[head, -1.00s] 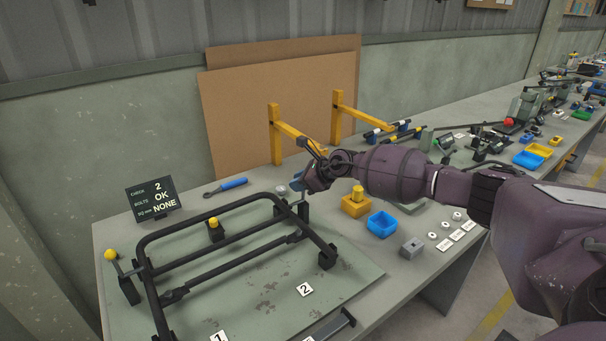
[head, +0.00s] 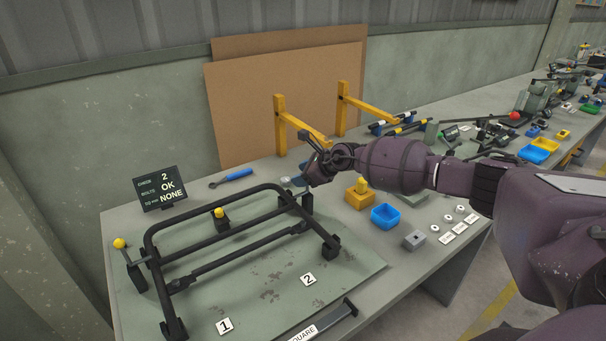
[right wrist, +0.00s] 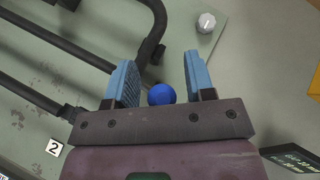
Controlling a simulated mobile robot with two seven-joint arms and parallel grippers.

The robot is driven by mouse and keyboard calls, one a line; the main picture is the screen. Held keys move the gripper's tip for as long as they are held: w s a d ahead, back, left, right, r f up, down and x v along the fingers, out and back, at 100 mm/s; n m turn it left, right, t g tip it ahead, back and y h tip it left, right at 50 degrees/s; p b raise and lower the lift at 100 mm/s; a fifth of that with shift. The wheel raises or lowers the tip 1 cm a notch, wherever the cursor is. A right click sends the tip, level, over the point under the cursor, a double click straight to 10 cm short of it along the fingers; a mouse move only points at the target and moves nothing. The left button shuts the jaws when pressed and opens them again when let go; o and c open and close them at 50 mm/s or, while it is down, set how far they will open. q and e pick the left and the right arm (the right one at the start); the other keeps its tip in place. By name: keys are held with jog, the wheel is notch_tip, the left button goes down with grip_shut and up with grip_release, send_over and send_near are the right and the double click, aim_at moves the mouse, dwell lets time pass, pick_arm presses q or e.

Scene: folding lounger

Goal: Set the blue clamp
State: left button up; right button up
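The blue clamp's round knob (right wrist: 161,94) shows in the right wrist view, between the two blue finger pads of my right gripper (right wrist: 162,82). The gripper is open, with a visible gap between the knob and the right pad; whether the left pad touches it is unclear. In the head view my right gripper (head: 302,180) is over the far right corner of the black lounger frame (head: 240,208), and it hides the knob. A dark clamp post (head: 307,203) stands below it. Two yellow-knobbed clamps (head: 119,243) (head: 219,213) stand at the frame's left and back. My left gripper is out of view.
A display (head: 160,190) reads 2, OK, NONE. A blue-handled tool (head: 232,176) lies behind the frame. A yellow block (head: 358,196), blue bin (head: 386,216) and grey block (head: 415,240) stand to the right. Yellow brackets (head: 281,130) rise behind.

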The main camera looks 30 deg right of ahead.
jog(key=v, duration=1.1)
dwell(0.6)
